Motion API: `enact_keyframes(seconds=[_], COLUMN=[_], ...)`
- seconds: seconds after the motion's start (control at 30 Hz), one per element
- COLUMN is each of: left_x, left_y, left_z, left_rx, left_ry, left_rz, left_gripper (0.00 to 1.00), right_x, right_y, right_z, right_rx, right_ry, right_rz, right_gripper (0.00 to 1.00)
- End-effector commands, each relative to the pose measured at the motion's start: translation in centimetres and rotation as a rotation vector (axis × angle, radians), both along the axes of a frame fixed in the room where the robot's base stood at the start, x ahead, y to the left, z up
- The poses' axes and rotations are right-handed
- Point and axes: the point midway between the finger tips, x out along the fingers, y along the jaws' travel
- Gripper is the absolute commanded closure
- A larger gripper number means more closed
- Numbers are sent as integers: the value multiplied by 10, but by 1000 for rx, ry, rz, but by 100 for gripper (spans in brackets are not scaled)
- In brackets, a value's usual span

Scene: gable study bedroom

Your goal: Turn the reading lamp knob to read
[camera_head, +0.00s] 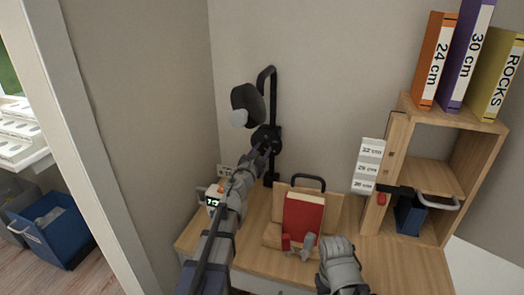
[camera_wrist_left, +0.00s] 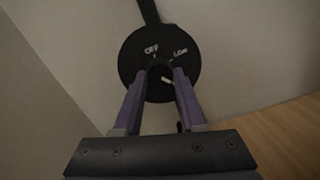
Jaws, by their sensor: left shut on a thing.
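The black reading lamp (camera_head: 248,103) is mounted on an upright black bar against the wall. Its round black dial plate (camera_head: 273,133) is partly behind my left gripper (camera_head: 263,148). In the left wrist view the dial plate (camera_wrist_left: 130,62) shows the words OFF and LOW; no READ label is legible. My left gripper (camera_wrist_left: 160,80) has its purple fingers on either side of the dark knob (camera_wrist_left: 158,88) at the plate's centre and is shut on it. A small white mark shows between the fingertips.
A red book (camera_head: 303,215) stands in a wooden holder on the desk (camera_head: 410,270). A wooden shelf (camera_head: 465,122) with several binders stands at right, with a labelled white panel (camera_head: 368,165) beside it. A small display device (camera_head: 213,203) sits beside my left arm.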

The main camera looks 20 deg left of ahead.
Motion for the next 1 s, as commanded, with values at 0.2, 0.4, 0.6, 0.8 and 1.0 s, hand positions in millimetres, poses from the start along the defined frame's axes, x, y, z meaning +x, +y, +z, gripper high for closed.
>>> enact_keyframes(seconds=[0.2, 0.4, 0.6, 0.8, 1.0], left_x=[-1, -1, -1, -1, 0], left_y=[-1, -1, -1, 0, 0], left_z=[0, 0, 0, 0, 0], left_rx=[38, 45, 44, 43, 42], left_ry=[-1, -1, -2, -2, -2], left_rz=[-1, -2, -1, -1, 0], left_gripper=[100, 100, 100, 41, 30], right_x=[0, 0, 0, 0, 0], right_y=[0, 0, 0, 0, 0], right_z=[0, 0, 0, 0, 0], right_rx=[0, 0, 0, 0, 0], right_ry=[0, 0, 0, 0, 0], right_rz=[0, 0, 0, 0, 0], right_gripper=[50, 50, 50, 50, 50])
